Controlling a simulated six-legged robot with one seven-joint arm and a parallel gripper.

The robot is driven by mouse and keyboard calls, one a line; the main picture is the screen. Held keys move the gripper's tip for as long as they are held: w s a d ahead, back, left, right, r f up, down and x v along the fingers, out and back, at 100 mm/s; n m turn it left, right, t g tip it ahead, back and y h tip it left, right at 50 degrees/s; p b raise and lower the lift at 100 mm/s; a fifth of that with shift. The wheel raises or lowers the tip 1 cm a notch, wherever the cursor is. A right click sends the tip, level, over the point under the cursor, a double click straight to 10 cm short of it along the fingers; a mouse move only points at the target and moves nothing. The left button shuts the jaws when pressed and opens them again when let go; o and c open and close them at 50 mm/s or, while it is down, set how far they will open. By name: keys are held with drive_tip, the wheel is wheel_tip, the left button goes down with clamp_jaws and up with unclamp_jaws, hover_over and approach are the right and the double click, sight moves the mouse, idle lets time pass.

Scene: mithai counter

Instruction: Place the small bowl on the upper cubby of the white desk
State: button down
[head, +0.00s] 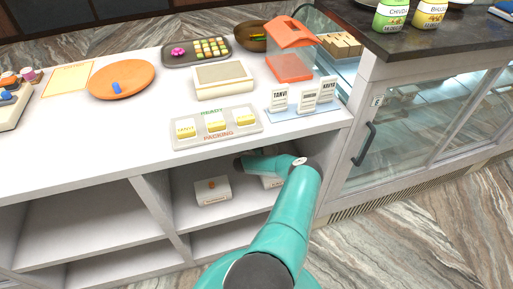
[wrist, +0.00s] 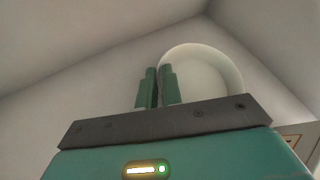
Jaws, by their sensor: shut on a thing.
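The white desk (head: 70,150) has a flat top and open cubbies below. My gripper's fingers show in the wrist view (wrist: 159,76), close together. They are shut on the rim of a small cream-white bowl (wrist: 205,68), which stands out to the right of the fingers. The wrist view shows pale walls meeting in a corner around it. In the head view my arm reaches to the upper right cubby (head: 185,185), just under the desk top. The bowl is hidden there, and I cannot tell whether it touches the shelf.
A white box (head: 212,190) with an orange-brown piece on it sits in that cubby, with another pale box (head: 272,182) beside my arm. The left cubby (head: 85,225) looks empty. A glass-fronted cabinet (head: 420,120) stands at the right. Trays and an orange plate (head: 135,85) lie on top.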

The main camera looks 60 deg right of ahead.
drive_tip(key=shift+w+d+f, duration=0.1)
drive_tip(key=shift+d+f, duration=0.05)
drive_tip(key=shift+f, duration=0.3)
drive_tip(key=shift+r, duration=0.15)
drive_tip(key=shift+f, duration=0.25)
drive_tip(key=c, duration=1.6)
unclamp_jaws()
drive_tip(key=shift+o, duration=0.2)
drive_tip(key=shift+r, duration=0.1)
drive_tip(key=shift+a+r, duration=0.3)
drive_tip(key=shift+a, duration=0.25)
drive_tip(key=v, duration=1.1)
